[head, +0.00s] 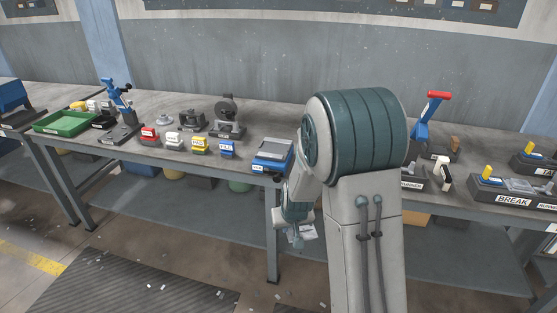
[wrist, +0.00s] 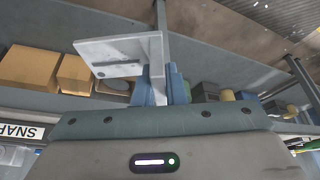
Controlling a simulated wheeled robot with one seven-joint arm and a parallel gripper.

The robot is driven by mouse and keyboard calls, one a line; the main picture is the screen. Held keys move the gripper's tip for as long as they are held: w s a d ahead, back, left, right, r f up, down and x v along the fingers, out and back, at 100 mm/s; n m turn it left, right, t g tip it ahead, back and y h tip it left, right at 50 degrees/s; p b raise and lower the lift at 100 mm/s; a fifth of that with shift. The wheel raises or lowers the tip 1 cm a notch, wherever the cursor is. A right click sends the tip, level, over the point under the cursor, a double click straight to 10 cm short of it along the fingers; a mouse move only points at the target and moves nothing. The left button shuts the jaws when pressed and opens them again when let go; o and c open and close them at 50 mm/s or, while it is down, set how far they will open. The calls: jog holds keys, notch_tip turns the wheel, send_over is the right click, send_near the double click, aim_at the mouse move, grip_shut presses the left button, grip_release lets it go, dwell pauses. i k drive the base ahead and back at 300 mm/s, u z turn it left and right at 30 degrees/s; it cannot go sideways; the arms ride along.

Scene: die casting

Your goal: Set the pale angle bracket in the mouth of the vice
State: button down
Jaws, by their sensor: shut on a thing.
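My gripper (wrist: 166,80), with blue fingers, is shut on the pale angle bracket (wrist: 118,50). In the wrist view the bracket's flat plate, with a small hole, reaches left from the fingers and its other leg stands edge-on at the fingertips. In the head view my gripper (head: 293,238) hangs low in front of the bench, below the worktop. I cannot identify the vice for sure: a blue device (head: 117,97) stands on the left part of the bench, and another blue machine (head: 12,95) is at the far left edge.
The long grey bench (head: 150,154) holds a green tray (head: 62,122), small coloured blocks (head: 199,145) and a blue-topped scale-like box (head: 272,153). A red-handled blue lever (head: 430,115) stands right of my arm. Cartons (wrist: 30,68) sit on the lower shelf.

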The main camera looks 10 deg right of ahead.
aim_at(274, 149)
jog(key=k, duration=0.15)
jog(key=u, duration=1.6)
jog(key=i, duration=1.1)
jog(key=z, duration=0.85)
